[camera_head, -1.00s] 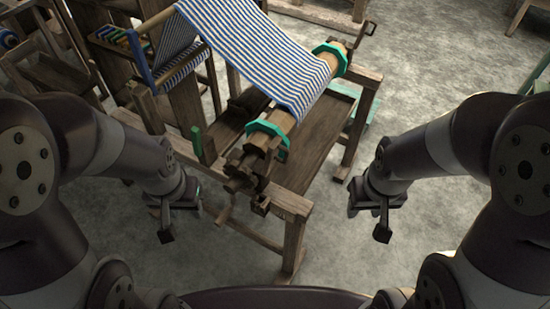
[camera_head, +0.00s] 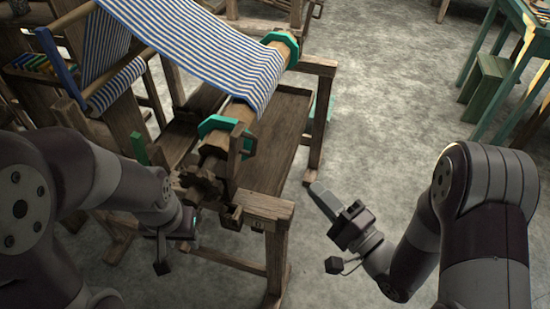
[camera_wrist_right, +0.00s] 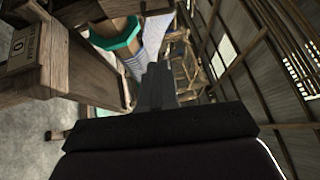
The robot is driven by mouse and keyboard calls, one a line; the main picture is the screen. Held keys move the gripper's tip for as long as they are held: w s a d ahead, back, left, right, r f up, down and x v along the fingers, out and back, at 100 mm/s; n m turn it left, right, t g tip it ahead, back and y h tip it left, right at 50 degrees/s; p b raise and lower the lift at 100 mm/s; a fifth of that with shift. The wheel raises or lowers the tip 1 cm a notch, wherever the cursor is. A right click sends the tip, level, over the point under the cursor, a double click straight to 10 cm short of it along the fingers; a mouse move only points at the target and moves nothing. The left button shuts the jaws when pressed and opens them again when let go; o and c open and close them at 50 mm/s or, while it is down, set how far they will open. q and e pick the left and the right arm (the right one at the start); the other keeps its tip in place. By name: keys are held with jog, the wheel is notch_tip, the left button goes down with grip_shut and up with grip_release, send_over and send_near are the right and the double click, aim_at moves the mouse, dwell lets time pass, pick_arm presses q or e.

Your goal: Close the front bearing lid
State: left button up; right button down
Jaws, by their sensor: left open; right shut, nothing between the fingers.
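The loom's striped cloth roller (camera_head: 240,112) has teal collars; the near collar (camera_head: 222,128) also shows in the right wrist view (camera_wrist_right: 118,38). At the roller's near end, dark wooden bearing parts (camera_head: 237,150) stand up beside a toothed wheel (camera_head: 200,182). I cannot tell which piece is the front bearing lid or how far it is open. My right gripper (camera_head: 318,190) is shut and empty, right of the frame's near corner, apart from it. Its fingers (camera_wrist_right: 157,85) point towards the roller in the right wrist view. My left gripper (camera_head: 190,222) is open near the toothed wheel, partly hidden.
The frame's near corner rail (camera_head: 265,207) has a post below it and a marked plate (camera_wrist_right: 20,45) in the right wrist view. A green stool (camera_head: 487,92) and a teal table (camera_head: 535,40) stand at the right. The grey floor between loom and stool is clear.

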jog(key=s+a+x, duration=0.1)
jog(key=a+x, duration=0.1)
jog(key=x, duration=1)
jog(key=shift+a+r+m, duration=0.25)
jog(key=shift+r+m, duration=0.05)
jog(key=shift+s+r, duration=0.1)
